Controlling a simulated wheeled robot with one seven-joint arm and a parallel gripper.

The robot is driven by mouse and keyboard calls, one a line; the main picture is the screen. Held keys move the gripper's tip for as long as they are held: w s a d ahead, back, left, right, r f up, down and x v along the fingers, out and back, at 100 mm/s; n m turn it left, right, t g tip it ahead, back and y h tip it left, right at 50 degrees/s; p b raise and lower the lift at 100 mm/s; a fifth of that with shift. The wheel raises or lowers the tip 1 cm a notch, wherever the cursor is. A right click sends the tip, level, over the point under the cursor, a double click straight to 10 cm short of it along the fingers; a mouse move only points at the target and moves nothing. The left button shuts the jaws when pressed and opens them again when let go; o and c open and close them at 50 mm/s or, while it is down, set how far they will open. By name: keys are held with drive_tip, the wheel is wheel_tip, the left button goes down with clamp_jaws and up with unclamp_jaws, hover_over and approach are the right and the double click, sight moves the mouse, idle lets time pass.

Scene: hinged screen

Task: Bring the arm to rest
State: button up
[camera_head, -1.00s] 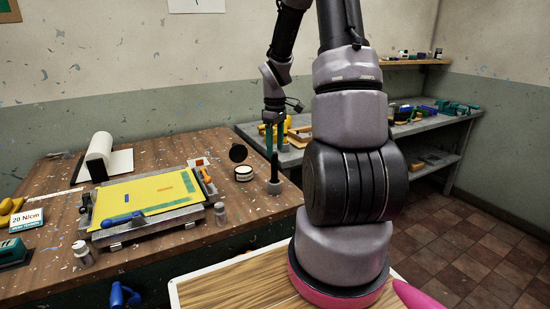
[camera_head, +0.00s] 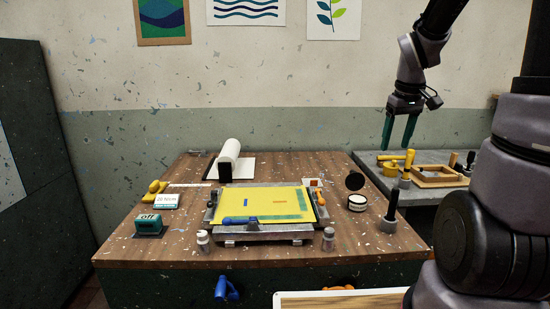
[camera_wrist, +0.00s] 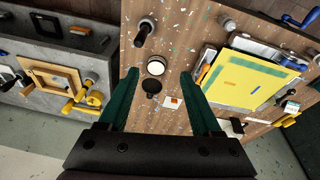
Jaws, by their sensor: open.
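My gripper (camera_head: 398,138) hangs fingers-down in the head view, near the right end of the wooden table (camera_head: 160,215). Its two green fingers are apart with nothing between them. The gripper touches nothing that I can see. My thick arm links fill the right side of the head view.
The hinged screen with its yellow sheet (camera_head: 262,204) lies flat on the table. A grey bench (camera_head: 420,197) at right holds a wooden frame (camera_head: 437,175) and yellow tools. Open air surrounds the gripper above the table.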

drive_tip(key=s+a+r+m+t+y, duration=0.1)
drive_tip(key=s+a+r+m+t, duration=0.1)
drive_tip(key=s+r, duration=0.4)
drive_tip(key=s+a+r+m+t+y, duration=0.1)
drive_tip(key=s+a+r+m+t, duration=0.1)
drive_tip(key=s+a+r+m, duration=0.2)
drive_tip(key=s+a+r, duration=0.2)
drive_tip(key=s, duration=0.2)
drive_tip(key=shift+s+t, duration=0.25)
drive_tip(key=shift+t, duration=0.05)
